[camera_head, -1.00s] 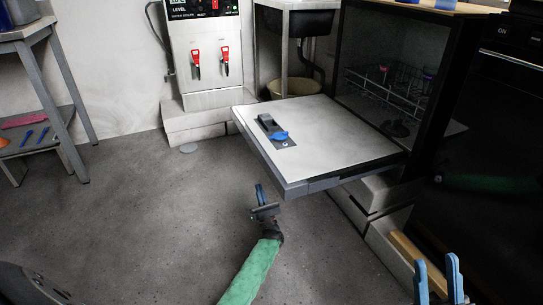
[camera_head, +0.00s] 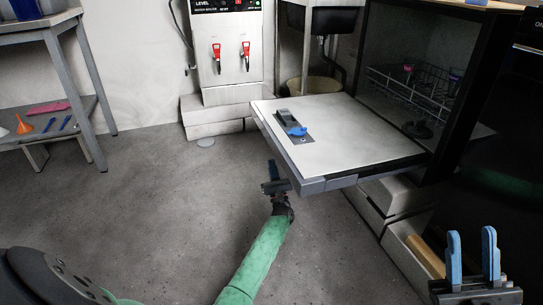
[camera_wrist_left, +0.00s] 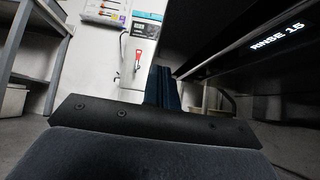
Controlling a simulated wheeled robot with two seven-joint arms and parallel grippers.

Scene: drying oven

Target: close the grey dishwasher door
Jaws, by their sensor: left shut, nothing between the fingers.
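The dishwasher door (camera_head: 350,142) is swung down and lies open, about level, with its pale inner face up and a grey front edge. A soap compartment with a blue knob (camera_head: 297,131) sits on it. In the left wrist view the door's dark edge (camera_wrist_left: 245,55) shows a "RINSE 15" display. My left gripper (camera_head: 272,172) is shut and empty, just beside and below the door's front edge; contact cannot be told. It also shows in the left wrist view (camera_wrist_left: 163,85). My right gripper (camera_head: 472,255) is open and empty at the lower right.
The dishwasher's cavity holds a wire rack (camera_head: 410,90) with a few items. A water boiler (camera_head: 228,50) with red taps stands behind on white blocks. A grey table (camera_head: 65,75) is at the left. The floor (camera_head: 160,200) left of the door is clear.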

